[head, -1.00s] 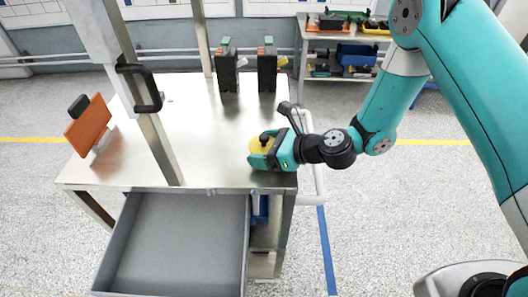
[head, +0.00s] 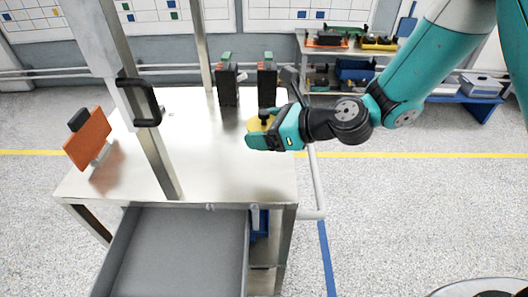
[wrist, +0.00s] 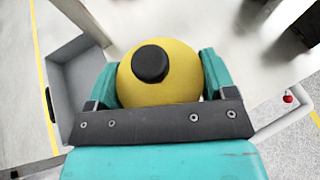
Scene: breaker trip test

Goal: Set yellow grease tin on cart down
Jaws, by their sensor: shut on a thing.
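The yellow grease tin (head: 256,124) with a black knob on its lid is held in my gripper (head: 262,136), near the right edge of the cart's steel top (head: 215,170). In the wrist view the round tin (wrist: 160,88) sits between the two teal fingers, one on each side, its black knob facing the camera. The tin appears raised above the cart top; the gap under it is hard to judge. The gripper hides part of the tin's side in the head view.
Two dark upright blocks (head: 227,86) (head: 266,85) stand behind the tin. An orange panel (head: 88,139) stands at the left, and a post with a black handle (head: 141,103) rises at the front. A grey drawer (head: 180,250) is open below. The middle of the top is clear.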

